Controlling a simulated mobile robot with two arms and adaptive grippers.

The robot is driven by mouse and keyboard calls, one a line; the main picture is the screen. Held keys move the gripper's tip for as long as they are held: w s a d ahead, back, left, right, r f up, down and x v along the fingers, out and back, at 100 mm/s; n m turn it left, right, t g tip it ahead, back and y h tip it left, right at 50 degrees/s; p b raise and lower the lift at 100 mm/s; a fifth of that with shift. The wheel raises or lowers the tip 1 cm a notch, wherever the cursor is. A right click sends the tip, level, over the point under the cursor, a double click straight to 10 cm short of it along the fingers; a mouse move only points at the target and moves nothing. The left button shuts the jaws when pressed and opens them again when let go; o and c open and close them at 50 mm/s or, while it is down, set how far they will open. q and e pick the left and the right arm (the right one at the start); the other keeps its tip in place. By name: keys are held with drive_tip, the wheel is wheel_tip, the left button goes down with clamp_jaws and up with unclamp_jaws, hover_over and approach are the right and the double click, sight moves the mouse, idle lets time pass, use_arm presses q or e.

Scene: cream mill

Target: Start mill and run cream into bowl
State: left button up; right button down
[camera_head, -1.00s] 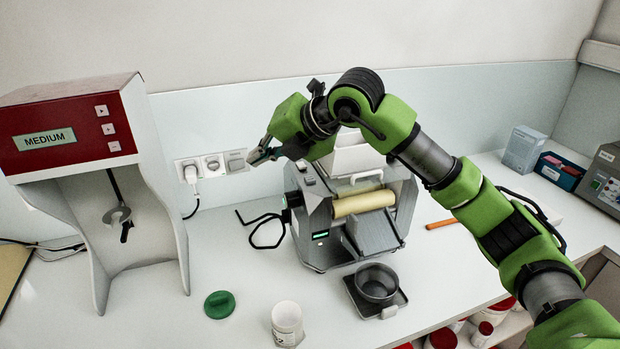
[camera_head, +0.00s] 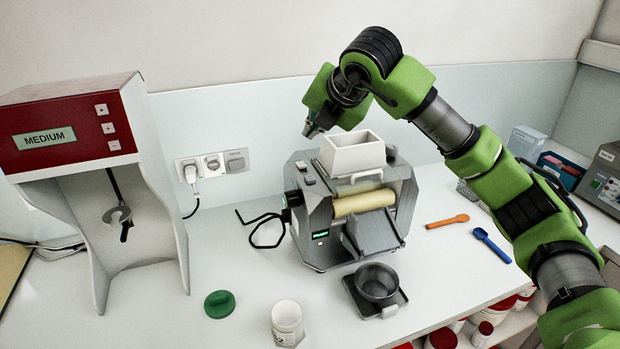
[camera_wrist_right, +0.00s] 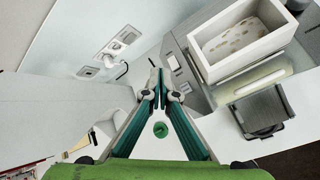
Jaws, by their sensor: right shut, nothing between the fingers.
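The grey mill (camera_head: 318,228) stands mid-table with a small lit green display and a cream-coloured roller (camera_head: 364,202). Its white hopper (camera_head: 352,153) is on top; in the right wrist view the hopper (camera_wrist_right: 215,72) has pale patches on its floor. Two switches (camera_head: 305,172) sit on the mill's upper left edge. A dark bowl (camera_head: 377,281) stands on a black stand below the sloping chute (camera_head: 373,233); I cannot see any cream in it. My right gripper (camera_head: 310,130) is shut and empty, above the mill's back left, beside the hopper. My left gripper is not in view.
A red and white mixer (camera_head: 70,128) stands at left. A white jar (camera_head: 287,318) and green lid (camera_head: 219,304) are at the front. Orange (camera_head: 447,221) and blue (camera_head: 491,245) spatulas lie right of the mill. A wall socket (camera_head: 212,164) is behind.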

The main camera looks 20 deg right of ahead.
sight(312, 179)
wheel_tip(312, 179, down, 8)
drive_tip(key=b, duration=0.4)
drive_tip(key=shift+f+b, duration=0.25)
drive_tip(key=shift+b, duration=0.1)
idle(1.0)
drive_tip(key=shift+f+b, duration=0.4)
drive_tip(key=shift+b, duration=0.25)
drive_tip(key=shift+f+b, duration=0.4)
drive_tip(key=shift+b, duration=0.15)
idle(0.5)
idle(0.3)
drive_tip(key=shift+r, duration=0.85)
drive_tip(key=shift+p, duration=0.3)
